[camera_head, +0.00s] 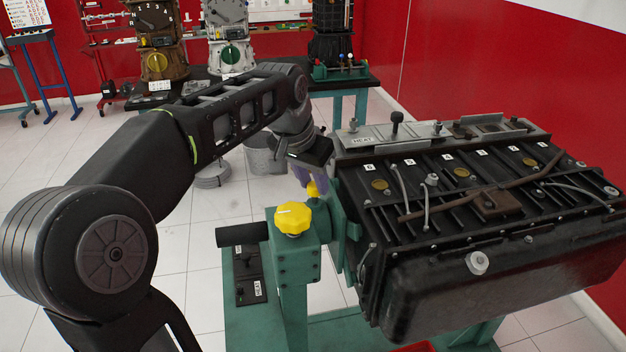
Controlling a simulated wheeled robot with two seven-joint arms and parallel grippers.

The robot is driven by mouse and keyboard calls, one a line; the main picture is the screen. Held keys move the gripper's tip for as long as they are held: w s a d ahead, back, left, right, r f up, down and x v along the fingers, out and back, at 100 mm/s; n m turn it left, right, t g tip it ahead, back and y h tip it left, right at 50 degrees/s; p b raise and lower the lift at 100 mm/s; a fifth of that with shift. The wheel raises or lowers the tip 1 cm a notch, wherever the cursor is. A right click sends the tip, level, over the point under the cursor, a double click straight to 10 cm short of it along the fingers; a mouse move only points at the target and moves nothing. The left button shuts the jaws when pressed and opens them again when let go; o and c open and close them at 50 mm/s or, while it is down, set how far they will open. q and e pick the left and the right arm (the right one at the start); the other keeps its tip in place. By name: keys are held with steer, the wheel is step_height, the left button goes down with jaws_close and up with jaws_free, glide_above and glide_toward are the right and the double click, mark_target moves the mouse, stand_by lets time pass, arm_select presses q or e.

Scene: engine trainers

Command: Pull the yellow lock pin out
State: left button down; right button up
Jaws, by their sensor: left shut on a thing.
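My left gripper (309,178) reaches in over the stand, with its purple fingertips pointing down. It is shut on the yellow lock pin (313,189), which shows as a small yellow piece just below the fingers. The lower part of the pin is hidden behind the teal stand (295,262) and a larger yellow knob (293,218) in front of it. I cannot tell how deep the pin sits. My right gripper is not in view.
A large dark engine block (480,270) is mounted on the teal stand at the right, close to the left gripper. A metal bucket (262,158) stands on the floor behind. A bench with other trainers (232,40) is at the back. White floor is clear at the left.

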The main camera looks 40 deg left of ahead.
mark_target(313, 185)
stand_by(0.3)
arm_select(q)
step_height(313, 185, up, 5)
steer(key=p, duration=0.3)
steer(key=shift+f, duration=0.15)
steer(key=shift+w, duration=0.1)
steer(key=c, duration=1.3)
jaws_free()
steer(key=shift+o, duration=1)
steer(key=shift+f, duration=0.1)
